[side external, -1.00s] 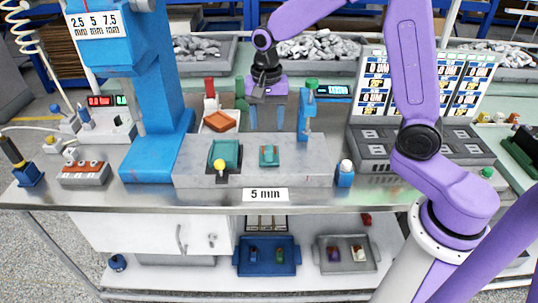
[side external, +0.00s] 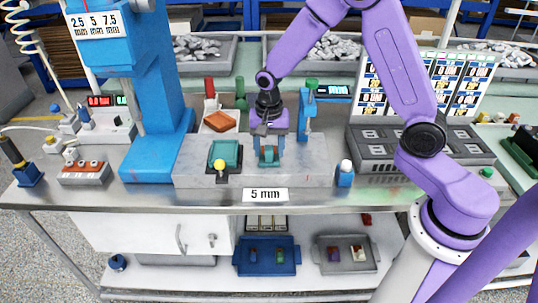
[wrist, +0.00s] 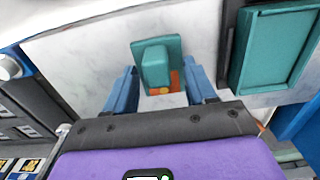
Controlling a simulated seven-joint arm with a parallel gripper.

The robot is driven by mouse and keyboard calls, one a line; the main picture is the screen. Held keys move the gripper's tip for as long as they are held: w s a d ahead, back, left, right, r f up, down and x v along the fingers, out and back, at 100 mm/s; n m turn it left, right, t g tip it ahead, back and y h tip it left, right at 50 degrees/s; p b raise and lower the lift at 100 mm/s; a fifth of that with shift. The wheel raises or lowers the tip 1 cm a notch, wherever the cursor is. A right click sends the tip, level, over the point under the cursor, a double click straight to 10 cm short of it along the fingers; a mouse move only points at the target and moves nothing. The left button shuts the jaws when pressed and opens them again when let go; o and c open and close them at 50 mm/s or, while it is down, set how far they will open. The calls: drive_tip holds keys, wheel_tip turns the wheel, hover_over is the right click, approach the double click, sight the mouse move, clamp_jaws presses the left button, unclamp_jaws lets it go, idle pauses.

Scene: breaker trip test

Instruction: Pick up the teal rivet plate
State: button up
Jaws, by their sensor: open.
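The teal rivet plate (side external: 269,154) stands on the grey marble slab (side external: 311,163), with an orange patch on it. In the wrist view the plate (wrist: 157,62) has a raised teal block on top and the orange part shows at its near edge. My gripper (side external: 270,158) is low over the slab, pointing down at the plate. Its two blue fingers are open, one on each side of the plate in the wrist view (wrist: 163,78). Some gap shows between fingers and plate. The fingertips' exact height is hard to tell.
A teal tray (side external: 226,152) with a yellow knob (side external: 219,165) sits just left of the plate. An orange piece in a white tray (side external: 218,122) lies behind. A blue post (side external: 306,118) stands close on the right, a blue bottle (side external: 345,174) at the front right.

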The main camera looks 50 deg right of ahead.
clamp_jaws()
drive_tip(key=shift+r, duration=0.1)
